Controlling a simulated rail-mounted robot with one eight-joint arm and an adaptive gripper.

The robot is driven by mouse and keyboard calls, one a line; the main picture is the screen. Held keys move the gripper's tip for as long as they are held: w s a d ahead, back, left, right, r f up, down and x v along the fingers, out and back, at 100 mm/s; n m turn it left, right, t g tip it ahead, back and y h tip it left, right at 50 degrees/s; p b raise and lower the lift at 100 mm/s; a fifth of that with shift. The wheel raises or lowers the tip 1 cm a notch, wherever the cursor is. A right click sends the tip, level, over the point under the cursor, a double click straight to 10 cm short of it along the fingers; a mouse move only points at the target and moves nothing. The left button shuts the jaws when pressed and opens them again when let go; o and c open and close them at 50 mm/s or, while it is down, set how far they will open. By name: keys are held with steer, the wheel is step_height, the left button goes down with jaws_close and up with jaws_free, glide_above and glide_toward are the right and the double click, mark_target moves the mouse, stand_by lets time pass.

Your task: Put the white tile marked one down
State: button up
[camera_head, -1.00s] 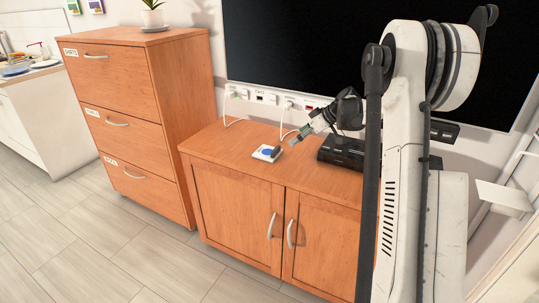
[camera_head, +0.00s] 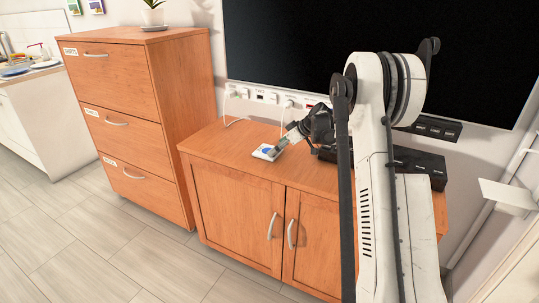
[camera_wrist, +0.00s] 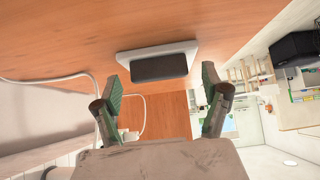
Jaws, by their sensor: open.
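A flat white tile (camera_head: 268,152) with a blue patch lies on the wooden cabinet top in the head view. No number on it can be read. My gripper (camera_head: 284,145) is low over the cabinet, just right of the tile. In the wrist view a white slab (camera_wrist: 150,49) with a dark grey block (camera_wrist: 160,67) on its near side lies ahead, between the two fingers in the picture. My gripper (camera_wrist: 162,76) is open, with its green-padded fingers apart. I cannot tell whether the fingers touch anything.
The low cabinet (camera_head: 235,205) has free top surface left of the tile. A black box (camera_head: 420,165) stands behind my arm. A power strip and white cables (camera_head: 238,118) run along the wall. A tall drawer unit (camera_head: 125,120) stands left, and a large black screen (camera_head: 300,45) hangs behind.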

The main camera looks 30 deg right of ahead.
steer(key=shift+w+a+f, duration=0.25)
steer(key=shift+w+f, duration=0.2)
steer(key=shift+f, duration=0.1)
steer(key=c, duration=1.4)
steer(key=shift+r, duration=0.1)
